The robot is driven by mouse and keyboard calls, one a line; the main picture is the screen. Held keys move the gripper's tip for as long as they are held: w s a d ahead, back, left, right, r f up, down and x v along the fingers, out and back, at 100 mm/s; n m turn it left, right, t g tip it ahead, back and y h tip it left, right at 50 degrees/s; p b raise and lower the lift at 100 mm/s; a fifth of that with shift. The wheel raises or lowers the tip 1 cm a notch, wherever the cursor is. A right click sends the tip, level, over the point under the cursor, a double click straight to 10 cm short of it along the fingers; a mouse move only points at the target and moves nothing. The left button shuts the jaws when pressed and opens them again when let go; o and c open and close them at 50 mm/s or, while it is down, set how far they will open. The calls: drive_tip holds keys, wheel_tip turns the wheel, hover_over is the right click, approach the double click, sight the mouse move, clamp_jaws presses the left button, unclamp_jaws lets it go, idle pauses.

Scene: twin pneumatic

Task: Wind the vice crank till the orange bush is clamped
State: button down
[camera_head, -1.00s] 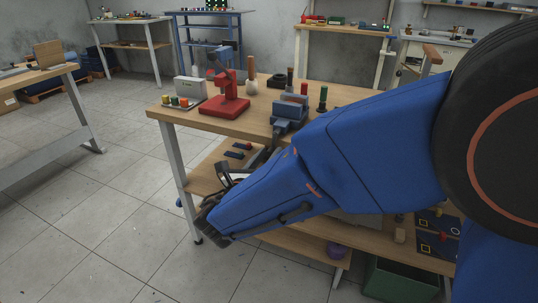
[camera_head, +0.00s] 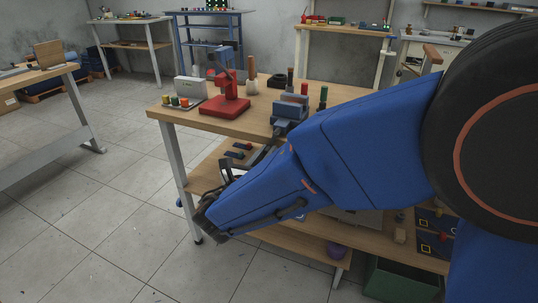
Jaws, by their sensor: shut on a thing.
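The blue-grey vice (camera_head: 291,110) stands at the front edge of the wooden workbench (camera_head: 222,122). My blue arm reaches in from the right and covers the space in front of and below the vice. My dark gripper (camera_head: 266,154) is just below and in front of the vice, partly behind my forearm. It is shut on the vice crank, though the grip itself is mostly hidden. The crank's handle cannot be made out clearly. I cannot make out the orange bush between the jaws, nor whether the jaws touch it.
A red press (camera_head: 226,98) stands left of the vice, beside a tray with small coloured pegs (camera_head: 180,101). Red (camera_head: 304,89) and green (camera_head: 323,97) upright pieces stand behind the vice. A lower shelf (camera_head: 207,178) and a green bin (camera_head: 400,278) are below.

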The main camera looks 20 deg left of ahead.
drive_tip(key=shift+a+r+m, duration=0.2)
drive_tip(key=shift+a+m, duration=0.15)
drive_tip(key=shift+m, duration=0.45)
drive_tip(key=shift+a+r+m, duration=0.15)
drive_tip(key=shift+a+m, duration=0.15)
drive_tip(key=shift+m, duration=0.5)
drive_tip(key=c, duration=1.7)
unclamp_jaws()
drive_tip(key=shift+c, duration=0.2)
drive_tip(key=s+a, duration=0.1)
drive_tip(key=s, duration=1.6)
drive_tip(key=shift+s+a, duration=0.15)
drive_tip(key=shift+a, duration=0.05)
